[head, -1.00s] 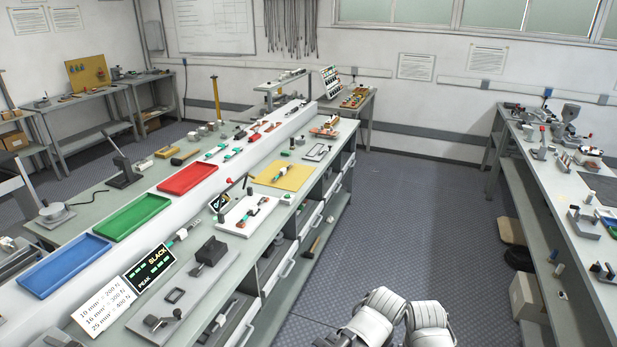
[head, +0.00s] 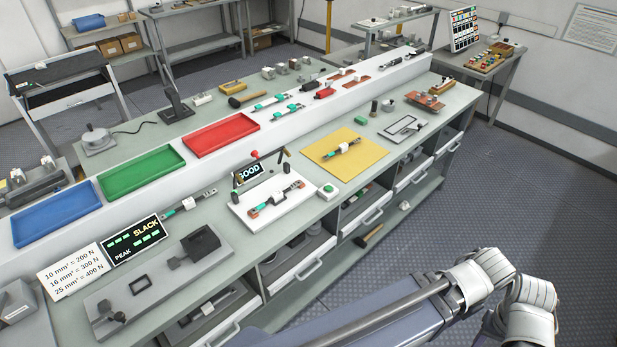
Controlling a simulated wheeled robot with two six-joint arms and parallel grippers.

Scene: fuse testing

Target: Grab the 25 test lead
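Several test leads with green sleeves are in view, and their size marks are too small to read. One lead (head: 188,203) lies behind the SLACK/PEAK display. Another lead (head: 277,197) sits on the white test fixture (head: 245,218), in front of a small display reading GOOD. A third lead (head: 344,147) lies on the yellow mat (head: 325,161). Two more leads (head: 270,101) (head: 286,110) lie on the raised shelf behind the red tray. White jointed parts of my own arms show at the lower right; neither gripper's fingers are visible.
Blue (head: 55,213), green (head: 142,173) and red (head: 222,135) trays stand on the raised shelf. A sign (head: 78,270) lists 10, 16 and 25 mm² with forces. A grey pull rig (head: 160,285) lies at the bench front. Open floor (head: 500,180) is at the right.

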